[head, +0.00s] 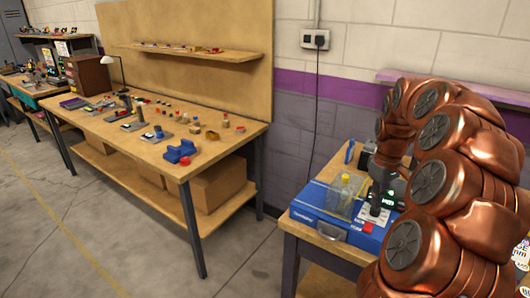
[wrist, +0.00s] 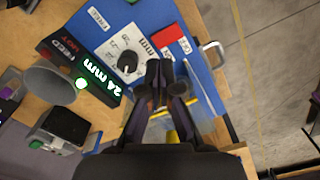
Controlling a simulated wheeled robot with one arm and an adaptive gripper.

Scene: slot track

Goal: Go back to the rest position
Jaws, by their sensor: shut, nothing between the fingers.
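My gripper (head: 376,208) hangs fingers-down over the blue machine (head: 312,213) at the right of the head view. In the wrist view my gripper (wrist: 160,72) is shut, with nothing seen between the fingertips. The fingertips are beside the dial plate, which carries a black knob (wrist: 129,62) and mm markings. I cannot tell whether they touch the machine. My copper-coloured arm covers much of the right side of the head view.
A clear guard (head: 341,188) with something yellow inside stands on the machine beside my gripper. A red block (head: 368,228) is at its front. A display (wrist: 100,80) reads 24 mm. A long workbench (head: 230,140) with small parts is left. Floor between is clear.

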